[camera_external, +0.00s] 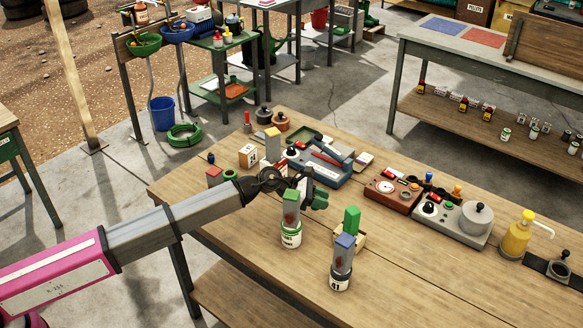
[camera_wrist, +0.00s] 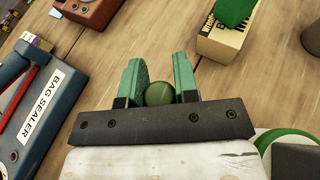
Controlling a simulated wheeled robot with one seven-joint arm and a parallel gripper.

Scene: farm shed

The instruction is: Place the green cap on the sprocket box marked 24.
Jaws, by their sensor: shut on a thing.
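My gripper (camera_external: 318,199) hangs low over the front table, behind the jar topped with a green block. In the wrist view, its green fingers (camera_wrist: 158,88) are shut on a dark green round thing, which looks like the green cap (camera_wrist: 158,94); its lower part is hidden. A tan box (camera_external: 248,156) with a dark mark, perhaps 24, stands at the table's back left. Another tan box (camera_external: 358,243) stands right of my gripper with a green block (camera_external: 352,219) on top.
A jar (camera_external: 291,235) with a green block and a jar marked 41 (camera_external: 341,281) with a blue block stand near the front. The blue bag sealer (camera_external: 325,172) is behind my gripper. Red and grey devices stand right. Bare wood lies at front right.

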